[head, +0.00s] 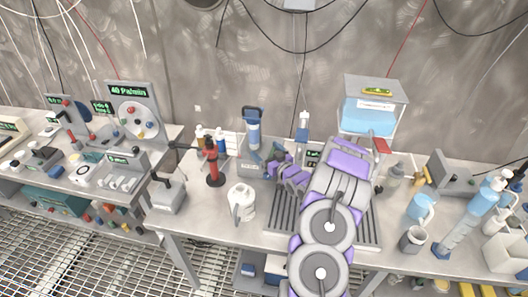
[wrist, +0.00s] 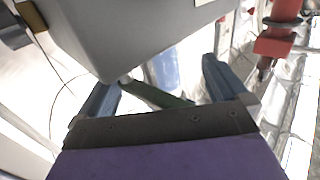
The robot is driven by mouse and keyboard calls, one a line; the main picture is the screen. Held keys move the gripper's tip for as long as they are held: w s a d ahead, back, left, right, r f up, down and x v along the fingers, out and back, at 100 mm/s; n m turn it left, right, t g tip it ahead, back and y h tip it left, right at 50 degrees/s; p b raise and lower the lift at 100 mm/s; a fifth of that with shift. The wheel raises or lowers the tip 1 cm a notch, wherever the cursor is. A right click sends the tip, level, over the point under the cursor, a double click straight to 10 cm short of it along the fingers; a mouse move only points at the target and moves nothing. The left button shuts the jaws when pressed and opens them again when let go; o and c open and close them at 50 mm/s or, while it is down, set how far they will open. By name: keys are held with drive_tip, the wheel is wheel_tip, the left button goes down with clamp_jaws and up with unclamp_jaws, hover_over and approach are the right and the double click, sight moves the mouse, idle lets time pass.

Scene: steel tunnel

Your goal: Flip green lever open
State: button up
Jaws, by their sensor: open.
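The green lever (wrist: 155,95) shows in the wrist view as a dark green bar slanting down to the right from under a grey box-like housing (wrist: 135,35). My gripper (wrist: 160,88) is open, with one blue-grey finger on each side of the lever. The lever lies between the fingers in the picture; I cannot tell whether either finger touches it. In the head view my gripper (head: 275,163) is over the middle of the bench, beside a blue-topped upright device. I cannot make out the lever there.
A red stand (head: 212,165) and a white jug (head: 241,202) are left of my arm on the steel bench. A blue-and-white bin (head: 368,117) stands behind it. Some bare bench lies in front of the red stand.

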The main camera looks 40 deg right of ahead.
drive_tip(key=shift+w+d+f, duration=0.15)
drive_tip(key=shift+w, duration=0.9)
